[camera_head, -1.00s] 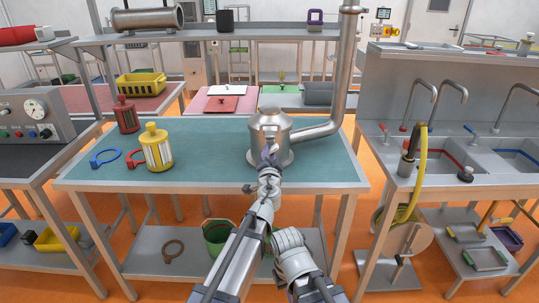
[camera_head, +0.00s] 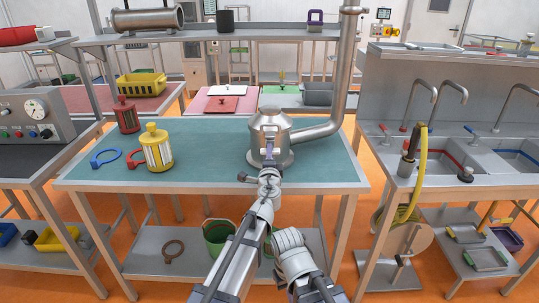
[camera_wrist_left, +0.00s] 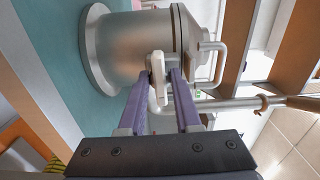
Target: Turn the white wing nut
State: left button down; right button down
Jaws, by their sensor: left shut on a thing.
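The white wing nut (camera_wrist_left: 157,70) sits on the side of the metal vessel (camera_wrist_left: 135,45), close to its flanged lid edge. In the left wrist view my left gripper (camera_wrist_left: 160,75) has its two purple fingers on either side of the nut, shut on it. In the head view the left gripper (camera_head: 269,151) reaches the near side of the metal vessel (camera_head: 269,122), which stands upright on the green-topped table. The nut is too small and covered to make out there. My right gripper is not in view.
A thick metal pipe (camera_head: 340,90) rises from the vessel's right side. A yellow lantern-like canister (camera_head: 157,150), a red one (camera_head: 127,115) and a blue ring (camera_head: 104,157) are on the left of the table (camera_head: 215,150). The table's middle left is clear.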

pick_arm(q)
jog(key=shift+s+m, duration=0.1)
jog(key=shift+m, duration=0.2)
jog(key=c, duration=0.8)
grip_release()
jog(key=shift+c, duration=0.2)
jog(key=s, duration=0.7)
jog(key=shift+s, duration=0.35)
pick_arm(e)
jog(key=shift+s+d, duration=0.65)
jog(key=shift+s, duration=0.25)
